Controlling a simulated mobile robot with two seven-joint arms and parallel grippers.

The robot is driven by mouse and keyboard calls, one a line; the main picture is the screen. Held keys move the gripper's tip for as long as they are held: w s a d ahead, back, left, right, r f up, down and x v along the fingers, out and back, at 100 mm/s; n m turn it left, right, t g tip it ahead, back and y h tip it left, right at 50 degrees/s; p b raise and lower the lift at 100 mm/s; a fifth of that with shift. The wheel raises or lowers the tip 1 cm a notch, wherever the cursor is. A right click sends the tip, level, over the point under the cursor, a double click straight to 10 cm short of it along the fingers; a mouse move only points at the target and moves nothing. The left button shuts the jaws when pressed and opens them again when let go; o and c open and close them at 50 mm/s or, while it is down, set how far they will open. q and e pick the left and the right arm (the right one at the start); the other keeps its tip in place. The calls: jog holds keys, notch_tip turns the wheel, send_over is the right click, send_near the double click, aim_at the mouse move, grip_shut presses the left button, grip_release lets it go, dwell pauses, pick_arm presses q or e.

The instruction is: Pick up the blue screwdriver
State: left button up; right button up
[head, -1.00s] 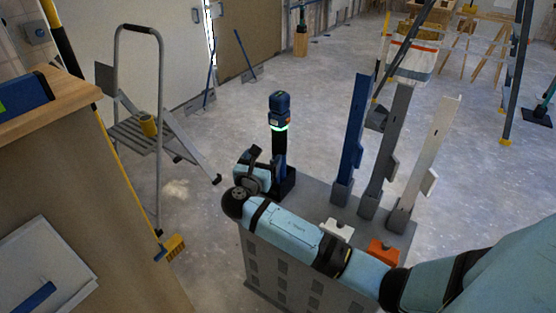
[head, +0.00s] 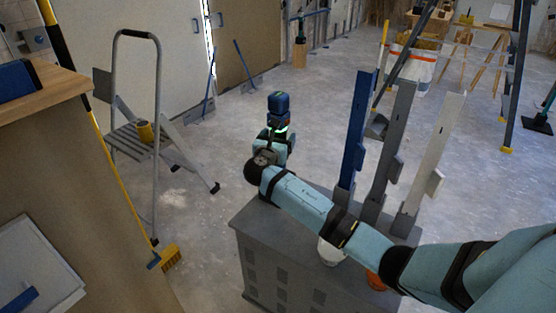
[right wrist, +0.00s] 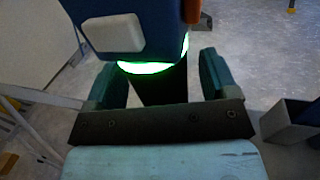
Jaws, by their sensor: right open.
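The blue screwdriver (head: 278,103) stands upright at the back left of a grey cabinet, its blue body above a lit green ring. In the right wrist view the blue body (right wrist: 150,30) is at the top, with the dark handle below the ring. My right gripper (right wrist: 163,82) is open, with one finger on each side of the dark handle. Gaps show between handle and fingers. In the head view my right gripper (head: 279,136) is at the handle just below the ring and hides the handle's lower part. My left gripper is not in view.
Blue (head: 356,130), grey (head: 388,150) and white (head: 433,160) uprights stand on the grey cabinet (head: 262,240), right of the screwdriver. A white item (head: 329,253) and an orange item (head: 376,281) sit near my forearm. A step ladder (head: 158,135) stands left.

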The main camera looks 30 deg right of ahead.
jog(key=c, duration=1.4)
jog(key=shift+r, duration=0.15)
grip_shut()
jog(key=shift+w+r+p, duration=0.1)
jog(key=shift+r+p, duration=0.25)
jog(key=shift+r, duration=0.15)
notch_tip(320, 180, up, 5)
jog(key=shift+p, duration=1.05)
notch_tip(320, 180, up, 13)
jog(key=p, duration=0.4)
jog(key=shift+f, duration=0.2)
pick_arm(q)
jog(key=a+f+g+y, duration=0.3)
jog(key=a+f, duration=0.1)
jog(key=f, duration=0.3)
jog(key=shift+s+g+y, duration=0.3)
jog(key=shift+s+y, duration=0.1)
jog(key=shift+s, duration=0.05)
pick_arm(e)
jog(key=shift+r, duration=0.7)
pick_arm(q)
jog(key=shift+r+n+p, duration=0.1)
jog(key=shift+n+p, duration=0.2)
jog(key=shift+p, duration=0.05)
